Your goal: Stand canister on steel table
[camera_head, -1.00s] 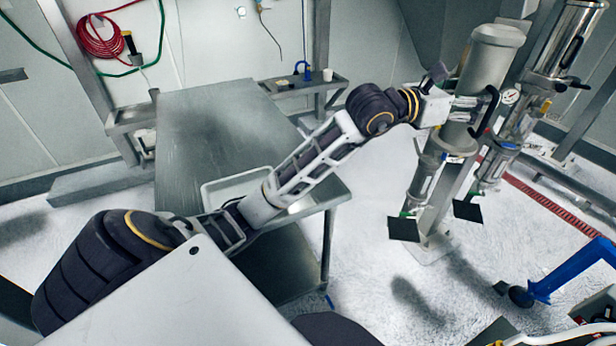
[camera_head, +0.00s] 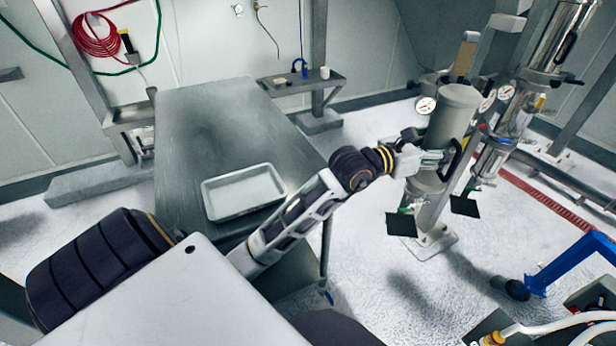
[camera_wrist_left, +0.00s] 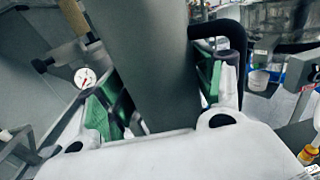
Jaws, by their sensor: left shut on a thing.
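The canister (camera_head: 459,112) is a grey upright cylinder with a dark handle on its right side, at the right in the head view. My left gripper (camera_head: 436,160) is shut on it from the left, low on its body. In the left wrist view the canister (camera_wrist_left: 150,65) stands between the green-padded fingers of my left gripper (camera_wrist_left: 160,110); its top is out of that view. The steel table (camera_head: 205,125) is left of the canister, across a gap of floor. My right gripper is not in view.
A white tray (camera_head: 245,191) lies on the table's near right part; the rest of the top is clear. Sifter columns with gauges (camera_head: 426,105) and a shiny steel cylinder (camera_head: 560,40) stand close by the canister. A small side shelf (camera_head: 300,85) stands behind the table. A blue frame (camera_head: 575,262) is at lower right.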

